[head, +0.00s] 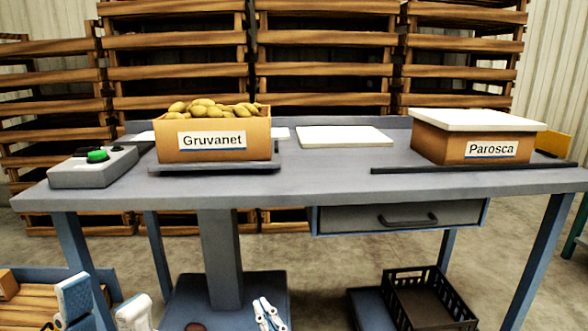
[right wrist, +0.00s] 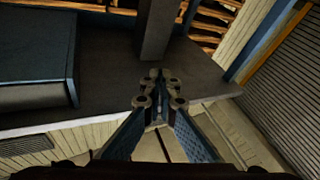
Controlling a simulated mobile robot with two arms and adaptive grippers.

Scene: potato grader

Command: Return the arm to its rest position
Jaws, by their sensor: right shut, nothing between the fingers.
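My right gripper (head: 263,302) shows at the bottom of the head view, in front of the table and low beside its grey column (head: 222,258). In the right wrist view the fingertips of this gripper (right wrist: 160,88) are together, with nothing between them. Blue-and-white parts of my left side (head: 76,300) show at the bottom left of the head view, cut off by the frame. I cannot tell there whether the left gripper is open or shut.
The grey table holds a Gruvanet box (head: 208,152) of potatoes, a green-button control box (head: 93,167), a white board (head: 344,137) and a lidded Parosca box (head: 430,150). A drawer (head: 365,218) hangs underneath. A black crate (head: 470,322) stands low at right.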

